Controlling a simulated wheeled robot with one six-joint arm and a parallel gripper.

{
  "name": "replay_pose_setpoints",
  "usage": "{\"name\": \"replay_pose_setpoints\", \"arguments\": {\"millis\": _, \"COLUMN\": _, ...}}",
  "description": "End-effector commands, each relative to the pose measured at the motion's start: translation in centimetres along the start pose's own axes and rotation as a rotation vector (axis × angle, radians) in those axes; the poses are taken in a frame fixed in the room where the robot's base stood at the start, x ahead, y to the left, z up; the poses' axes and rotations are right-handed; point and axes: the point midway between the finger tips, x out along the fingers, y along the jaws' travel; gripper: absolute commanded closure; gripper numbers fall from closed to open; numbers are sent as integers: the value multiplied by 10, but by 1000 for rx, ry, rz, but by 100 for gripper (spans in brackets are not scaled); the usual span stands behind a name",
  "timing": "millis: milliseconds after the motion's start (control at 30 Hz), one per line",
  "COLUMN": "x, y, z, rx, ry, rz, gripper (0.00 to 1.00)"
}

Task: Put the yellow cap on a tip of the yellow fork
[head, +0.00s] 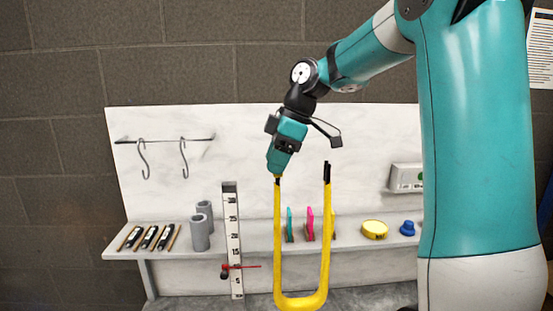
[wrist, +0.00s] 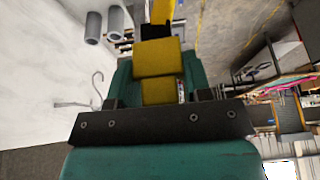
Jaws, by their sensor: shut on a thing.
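The yellow fork (head: 301,302) stands upright as a U with two black-ended prongs, in the middle of the head view. My gripper (head: 278,172) points down over its left prong and is shut on the yellow cap (wrist: 160,58). In the wrist view the cap is a yellow block between the fingers. The black tip (wrist: 155,32) and yellow prong (wrist: 163,12) lie directly beyond it, in line. Cap and tip appear to meet; I cannot tell how far the cap is over the tip. The right prong's black tip (head: 327,168) is bare.
Behind the fork is a shelf (head: 180,250) with grey cylinders (head: 200,232), striped bars (head: 150,238), a yellow round tin (head: 374,229) and a blue knob-like piece (head: 407,228). A height gauge (head: 233,240) stands left of the fork. Hooks (head: 143,160) hang from a rail.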

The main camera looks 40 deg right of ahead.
Motion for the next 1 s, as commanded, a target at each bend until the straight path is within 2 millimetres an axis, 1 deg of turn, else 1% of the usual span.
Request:
{"name": "replay_pose_setpoints", "arguments": {"millis": 367, "x": 8, "y": 0, "z": 3, "rx": 0, "ry": 0, "rz": 0, "gripper": 77}}
{"name": "replay_pose_setpoints", "arguments": {"millis": 400, "x": 7, "y": 0, "z": 3, "rx": 0, "ry": 0, "rz": 0, "gripper": 46}}
{"name": "replay_pose_setpoints", "arguments": {"millis": 500, "x": 7, "y": 0, "z": 3, "rx": 0, "ry": 0, "rz": 0, "gripper": 25}}
{"name": "replay_pose_setpoints", "arguments": {"millis": 733, "x": 6, "y": 0, "z": 3, "rx": 0, "ry": 0, "rz": 0, "gripper": 25}}
{"name": "replay_pose_setpoints", "arguments": {"millis": 833, "x": 3, "y": 0, "z": 3, "rx": 0, "ry": 1, "rz": 0, "gripper": 25}}
{"name": "replay_pose_setpoints", "arguments": {"millis": 933, "x": -9, "y": 1, "z": 2, "rx": 0, "ry": 2, "rz": 2, "gripper": 25}}
{"name": "replay_pose_setpoints", "arguments": {"millis": 1000, "x": -22, "y": 1, "z": 3, "rx": 0, "ry": 0, "rz": 3, "gripper": 25}}
